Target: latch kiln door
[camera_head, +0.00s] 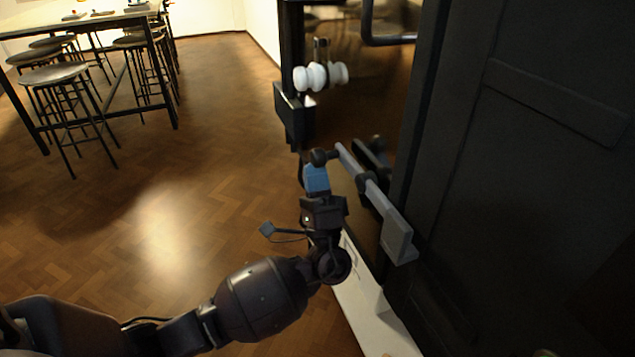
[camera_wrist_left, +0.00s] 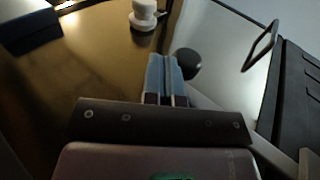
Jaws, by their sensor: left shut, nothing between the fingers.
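A grey latch bar (camera_head: 362,177) slants along the near edge of a large dark panel (camera_head: 540,150), which looks like the kiln's front or door. A black round knob (camera_head: 320,157) sits at the bar's far end, and a grey block (camera_head: 398,236) at its near end. My left gripper (camera_head: 316,178) has blue fingers that are shut and empty, close beside the knob. In the left wrist view, the shut fingers (camera_wrist_left: 165,78) are just left of the black knob (camera_wrist_left: 187,63); whether they touch it, I cannot tell. My right gripper is not in view.
A white ringed fitting (camera_head: 320,76) stands beyond the knob, near a dark upright post (camera_head: 292,70). A dark bent handle (camera_head: 390,40) is at the top. A tall table (camera_head: 75,28) with several stools stands far left. The wooden floor (camera_head: 170,200) between is clear.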

